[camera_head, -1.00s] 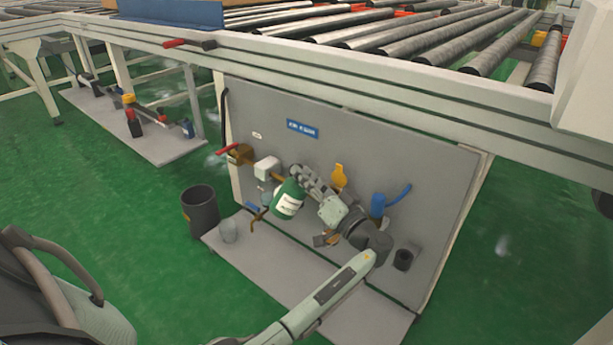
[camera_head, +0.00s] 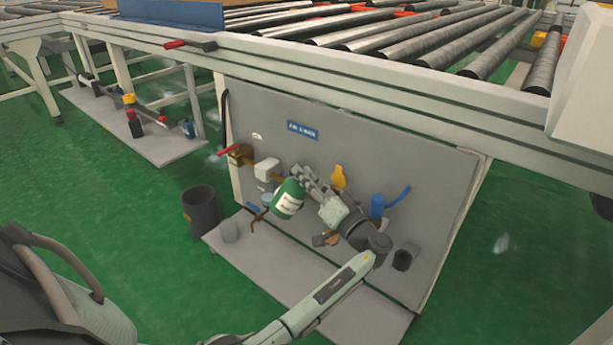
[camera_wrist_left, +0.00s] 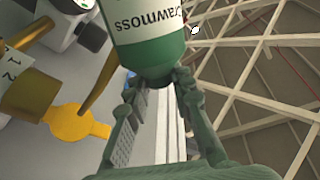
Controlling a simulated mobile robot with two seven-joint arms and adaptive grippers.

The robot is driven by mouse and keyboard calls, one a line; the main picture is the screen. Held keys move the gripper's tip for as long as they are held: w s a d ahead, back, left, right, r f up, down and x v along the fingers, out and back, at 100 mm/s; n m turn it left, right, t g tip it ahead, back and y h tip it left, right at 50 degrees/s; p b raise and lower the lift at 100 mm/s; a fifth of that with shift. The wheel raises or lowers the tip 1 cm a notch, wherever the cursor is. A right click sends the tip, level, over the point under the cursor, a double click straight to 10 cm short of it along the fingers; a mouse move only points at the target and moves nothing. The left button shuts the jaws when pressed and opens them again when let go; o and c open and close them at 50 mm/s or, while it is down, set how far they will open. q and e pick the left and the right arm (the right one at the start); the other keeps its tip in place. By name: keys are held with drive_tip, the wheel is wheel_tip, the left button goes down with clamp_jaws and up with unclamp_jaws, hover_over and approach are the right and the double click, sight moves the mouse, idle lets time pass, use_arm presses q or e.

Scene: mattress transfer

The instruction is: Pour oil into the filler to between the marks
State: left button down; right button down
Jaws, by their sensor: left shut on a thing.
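My left gripper (camera_head: 304,180) is shut on a green bottle (camera_head: 287,202) with a white label. It holds the bottle tilted in front of the grey panel, just right of the white box (camera_head: 267,169) and the brass fitting. In the left wrist view the fingers (camera_wrist_left: 158,92) close around the narrowing dark green end of the bottle (camera_wrist_left: 150,22). A brass part with the digits 1 and 2 (camera_wrist_left: 18,68) and a yellow tag-like piece (camera_wrist_left: 75,123) show at left. No oil stream can be made out. My right gripper is out of view.
A red-handled valve (camera_head: 238,152) is left of the white box. The roller conveyor (camera_head: 400,45) overhangs above.

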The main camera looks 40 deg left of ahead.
use_arm(q)
drive_tip(key=shift+w+d+r+m+b, duration=0.15)
drive_tip(key=shift+w+r+m+b, duration=0.05)
drive_tip(key=shift+r+m+b, duration=0.15)
idle(0.3)
drive_tip(key=shift+y, duration=0.3)
drive_tip(key=shift+w+d+r+m+t+p, duration=0.2)
drive_tip(key=shift+w+r+m+t, duration=0.15)
drive_tip(key=shift+m, duration=0.5)
drive_tip(key=shift+w+d+r+m+t+p, duration=0.1)
drive_tip(key=shift+w+d+r+m+t, duration=0.2)
drive_tip(key=shift+m, duration=0.55)
drive_tip(key=shift+w+d+r+m+t+p, duration=0.1)
drive_tip(key=shift+w+r+m+t, duration=0.3)
drive_tip(key=shift+m, duration=0.45)
idle(4.5)
